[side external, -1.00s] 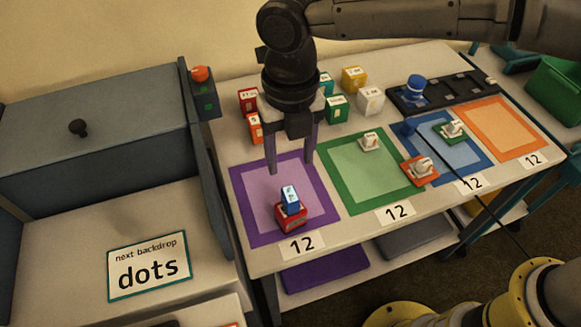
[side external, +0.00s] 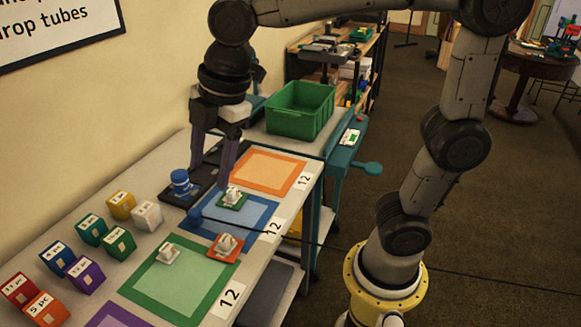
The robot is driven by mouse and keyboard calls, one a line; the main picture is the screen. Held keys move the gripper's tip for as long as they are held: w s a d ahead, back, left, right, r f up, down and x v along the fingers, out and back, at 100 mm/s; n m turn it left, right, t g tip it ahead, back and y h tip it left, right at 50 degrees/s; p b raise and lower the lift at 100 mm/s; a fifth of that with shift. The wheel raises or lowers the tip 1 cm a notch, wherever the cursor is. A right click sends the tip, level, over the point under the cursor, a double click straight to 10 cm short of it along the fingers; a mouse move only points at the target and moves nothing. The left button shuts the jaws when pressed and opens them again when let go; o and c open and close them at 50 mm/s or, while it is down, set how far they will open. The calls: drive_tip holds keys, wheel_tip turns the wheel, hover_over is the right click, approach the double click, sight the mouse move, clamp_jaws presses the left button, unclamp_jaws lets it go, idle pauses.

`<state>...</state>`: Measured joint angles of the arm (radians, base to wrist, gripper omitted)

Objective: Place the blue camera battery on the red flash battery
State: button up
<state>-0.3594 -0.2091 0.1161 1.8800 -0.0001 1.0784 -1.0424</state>
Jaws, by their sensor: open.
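The blue camera battery and the red flash battery are not recognisable in the current view. The purple mat (side external: 118,317), where a blue block stood on a red block a second ago, shows only its far corner at the bottom edge. My gripper (side external: 211,172) points down over the dark tray (side external: 205,197) at the back of the table, to the right of a blue round piece (side external: 181,183). Its two fingers are apart and nothing shows between them.
Labelled cubes, among them a yellow cube (side external: 121,205), line the table's back left. Small white-topped pieces sit on the green mat (side external: 140,285) and near the blue mat (side external: 262,217). The orange mat (side external: 262,170) is empty. A green bin (side external: 300,110) stands beyond.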

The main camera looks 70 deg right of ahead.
drive_tip(key=s+d+f+m+t+h, duration=0.1)
drive_tip(key=s+d+f+m, duration=0.4)
drive_tip(key=s+d+m, duration=0.6)
drive_tip(key=s+m+t, duration=0.1)
drive_tip(key=s+m, duration=0.1)
drive_tip(key=m, duration=0.3)
drive_tip(key=shift+s+d+t, duration=0.2)
drive_tip(key=shift+s+t, duration=0.1)
drive_tip(key=shift+s, duration=0.1)
